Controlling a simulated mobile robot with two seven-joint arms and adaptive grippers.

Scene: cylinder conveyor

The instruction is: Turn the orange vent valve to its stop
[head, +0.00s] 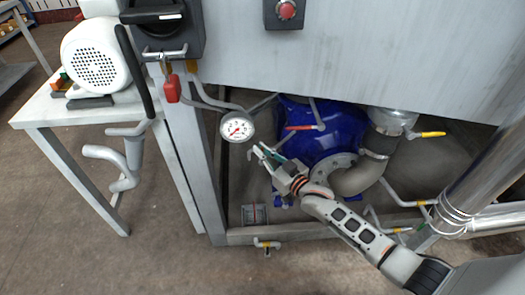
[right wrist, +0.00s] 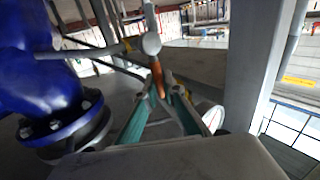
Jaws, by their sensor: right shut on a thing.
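The orange vent valve handle (right wrist: 157,77) shows in the right wrist view as a slim orange lever below a pale round knob (right wrist: 151,44). My right gripper (right wrist: 159,97) has its teal fingers closed on the lever's lower end. In the head view my right gripper (head: 262,150) reaches in from the lower right, just below and right of the round pressure gauge (head: 237,127). There the held lever is too small and covered to make out. How far the valve is turned cannot be told. My left gripper is not in view.
A blue vessel (head: 335,125) with a grey flanged elbow (head: 357,178) stands close behind my right gripper. A red-orange lever (head: 300,127) lies across it. A yellow-handled valve (head: 432,134) is at right. A frame post (head: 180,150) and white table (head: 55,112) stand left.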

